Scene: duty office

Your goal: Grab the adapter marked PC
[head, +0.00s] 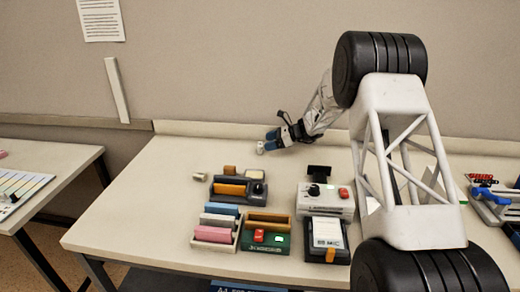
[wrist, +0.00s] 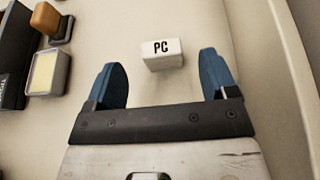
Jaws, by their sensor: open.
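The adapter marked PC (wrist: 163,61) is a small white block with black letters on its face. In the wrist view it lies on the table between and just beyond my two blue fingertips, apart from both. My gripper (wrist: 163,80) is open and empty. In the head view my gripper (head: 271,142) is low near the back edge of the table, and the small pale adapter (head: 261,149) shows just left of its blue fingers.
Left of the adapter in the wrist view are a wooden-handled stamp (wrist: 52,22) and a pale pad (wrist: 47,72). In the head view, a small pale cylinder (head: 199,177), colored blocks in a tray (head: 226,246) and devices (head: 325,200) stand nearer. The back ledge (head: 215,130) is close behind my gripper.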

